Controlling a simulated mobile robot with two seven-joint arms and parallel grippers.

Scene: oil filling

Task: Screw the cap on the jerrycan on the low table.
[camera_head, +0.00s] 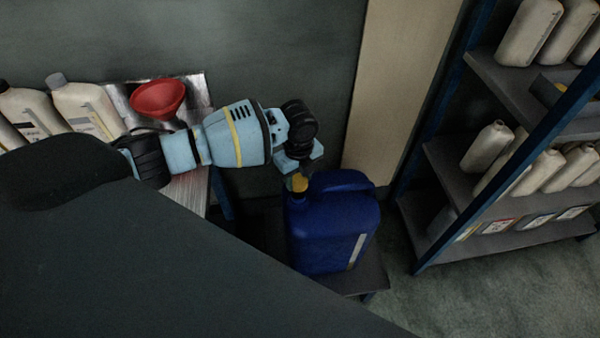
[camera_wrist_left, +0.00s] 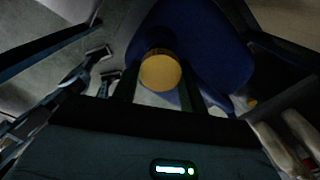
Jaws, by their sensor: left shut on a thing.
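The blue jerrycan (camera_head: 322,228) stands upright on the low table (camera_head: 366,281) in the head view. Its yellow cap (camera_head: 299,183) is at the jerrycan's upper left, at the neck. My left gripper (camera_head: 299,174) points down over the neck and is shut on the cap. In the left wrist view the round cap (camera_wrist_left: 160,72) sits between the two dark fingers of my left gripper (camera_wrist_left: 160,88), with the blue jerrycan (camera_wrist_left: 205,45) behind it. Whether the cap is seated on the thread cannot be told.
A metal-topped table (camera_head: 199,181) at the left holds a red funnel (camera_head: 158,98) and several white bottles (camera_head: 86,107). A blue-framed shelf (camera_head: 468,165) with several bottles stands at the right. Open floor (camera_head: 500,280) lies in front of the shelf.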

